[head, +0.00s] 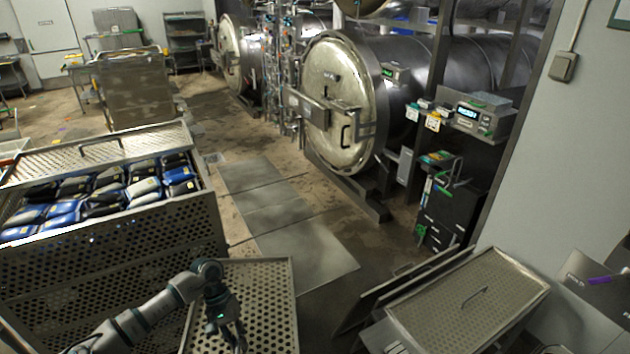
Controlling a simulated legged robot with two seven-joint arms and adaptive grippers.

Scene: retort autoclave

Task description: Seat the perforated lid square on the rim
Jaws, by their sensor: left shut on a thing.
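My left gripper (228,327) reaches in at the bottom left, over a rimmed perforated lid (270,290). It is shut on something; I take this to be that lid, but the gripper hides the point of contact. The lid is beside the right side of a perforated metal basket (110,270), apart from its top. The basket holds several blue and dark pouches (95,195), and its near rim is bare. A perforated panel with a handle (100,152) stands behind the pouches; I cannot tell whether it is a wall or another lid. My right gripper is not in view.
A perforated tray-like top with a handle (475,300) stands on a cart at the lower right. A round autoclave door (335,100) is shut at the back. Floor plates (275,215) lie clear between basket and autoclave. A black cabinet (450,210) stands right.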

